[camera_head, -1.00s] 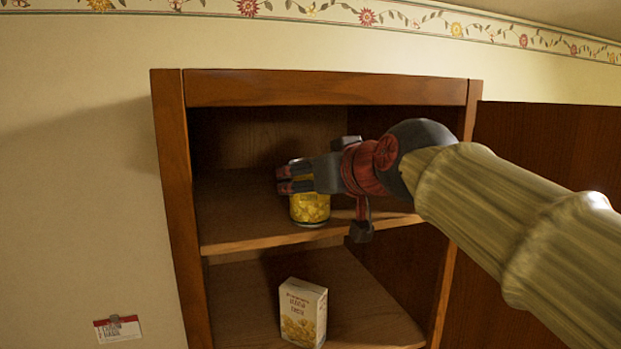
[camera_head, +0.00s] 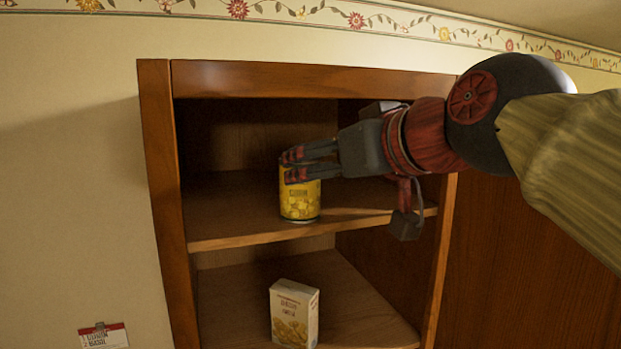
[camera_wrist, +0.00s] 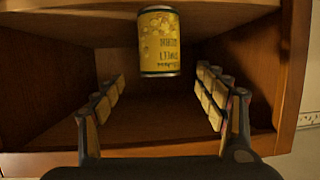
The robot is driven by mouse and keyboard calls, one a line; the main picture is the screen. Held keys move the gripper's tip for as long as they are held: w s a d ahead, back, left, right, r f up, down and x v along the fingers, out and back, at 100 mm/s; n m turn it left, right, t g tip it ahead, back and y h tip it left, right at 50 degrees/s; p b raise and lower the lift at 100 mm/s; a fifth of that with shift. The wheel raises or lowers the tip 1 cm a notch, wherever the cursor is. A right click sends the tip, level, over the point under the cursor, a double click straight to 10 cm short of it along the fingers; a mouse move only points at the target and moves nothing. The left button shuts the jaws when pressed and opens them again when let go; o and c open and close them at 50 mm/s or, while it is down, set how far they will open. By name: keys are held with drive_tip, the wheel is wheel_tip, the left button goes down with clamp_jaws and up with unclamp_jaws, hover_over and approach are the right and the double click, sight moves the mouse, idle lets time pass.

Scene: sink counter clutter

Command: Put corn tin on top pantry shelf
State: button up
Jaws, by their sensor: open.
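The corn tin (camera_head: 300,200), yellow with a corn picture, stands upright on the top pantry shelf (camera_head: 235,228), close to its front edge. My gripper (camera_head: 292,166) is at the upper part of the tin in the head view, its fingers partly covering the tin's top. In the wrist view the tin (camera_wrist: 159,42) shows beyond the spread fingers of my gripper (camera_wrist: 165,95), with empty space between them. The gripper is open and holds nothing. The head view does not show clearly whether a finger touches the tin.
A white and yellow box (camera_head: 294,313) stands on the shelf below. The cabinet's left post (camera_head: 165,200) and top rail (camera_head: 300,80) frame the opening. The top shelf has bare room left of the tin. A card (camera_head: 104,337) is on the wall at lower left.

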drive_tip(key=s+d+f+m+g+h, duration=0.1)
drive_tip(key=s+d+f, duration=0.3)
drive_tip(key=f, duration=1.1)
drive_tip(key=s+d+f+m+g+h, duration=0.1)
drive_tip(key=s+d+f+g, duration=0.3)
drive_tip(key=s+f, duration=0.4)
drive_tip(key=s+d+f+m+g+h, duration=0.2)
drive_tip(key=s+d+f, duration=0.3)
drive_tip(key=f, duration=1.7)
drive_tip(key=shift+s+g+h, duration=0.5)
drive_tip(key=shift+s+h, duration=0.1)
drive_tip(key=shift+s, duration=0.4)
drive_tip(key=shift+f, duration=0.1)
wheel_tip(320, 180, down, 29)
drive_tip(key=b, duration=2.9)
